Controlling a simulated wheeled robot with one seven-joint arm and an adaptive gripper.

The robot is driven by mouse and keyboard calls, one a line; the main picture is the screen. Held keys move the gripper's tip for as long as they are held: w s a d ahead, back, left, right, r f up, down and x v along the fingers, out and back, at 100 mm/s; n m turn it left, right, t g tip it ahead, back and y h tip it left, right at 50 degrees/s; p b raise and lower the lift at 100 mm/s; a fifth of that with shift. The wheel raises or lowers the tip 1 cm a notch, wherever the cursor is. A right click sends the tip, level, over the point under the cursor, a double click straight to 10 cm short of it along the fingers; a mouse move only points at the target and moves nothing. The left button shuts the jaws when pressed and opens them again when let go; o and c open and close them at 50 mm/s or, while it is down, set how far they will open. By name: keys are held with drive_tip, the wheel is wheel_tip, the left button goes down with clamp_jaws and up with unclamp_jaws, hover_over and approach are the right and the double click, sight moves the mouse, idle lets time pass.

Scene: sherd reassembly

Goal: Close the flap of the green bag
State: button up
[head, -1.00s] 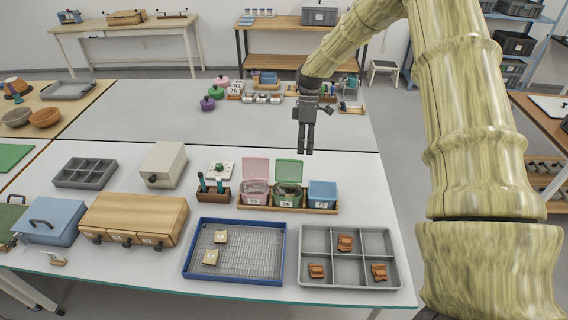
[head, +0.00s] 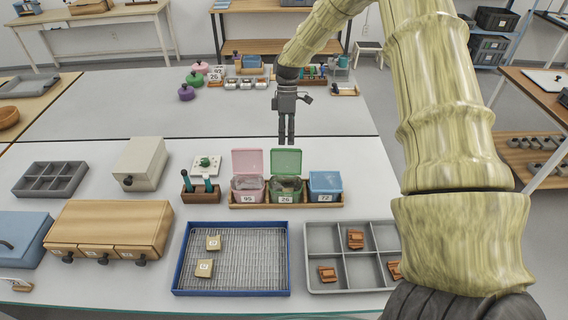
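The green bag (head: 286,189) stands in a wooden tray, between a pink bag (head: 248,188) and a blue bag (head: 325,187). Its green flap (head: 286,162) stands up, open, at the back. A white label that seems to read 26 is on its front. The pink bag's flap is also up. The blue bag's top is covered. My gripper (head: 287,142) points down above and behind the green flap, apart from it. Its two fingers look close together with nothing visible between them, but a gap is too small to judge.
A blue-rimmed mesh tray (head: 177,268) with two tan sherds and a grey divided tray (head: 325,285) with orange-brown sherds lie in front. A wooden rack (head: 207,197) with teal-handled tools stands left of the bags. A wooden drawer box (head: 110,220) is farther left.

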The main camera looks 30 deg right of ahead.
sight(285, 162)
drive_tip(key=p+x, duration=0.3)
drive_tip(key=x, duration=0.7)
drive_tip(key=shift+a, duration=0.2)
drive_tip(key=c, duration=0.5)
drive_tip(key=shift+d, duration=0.15)
clamp_jaws()
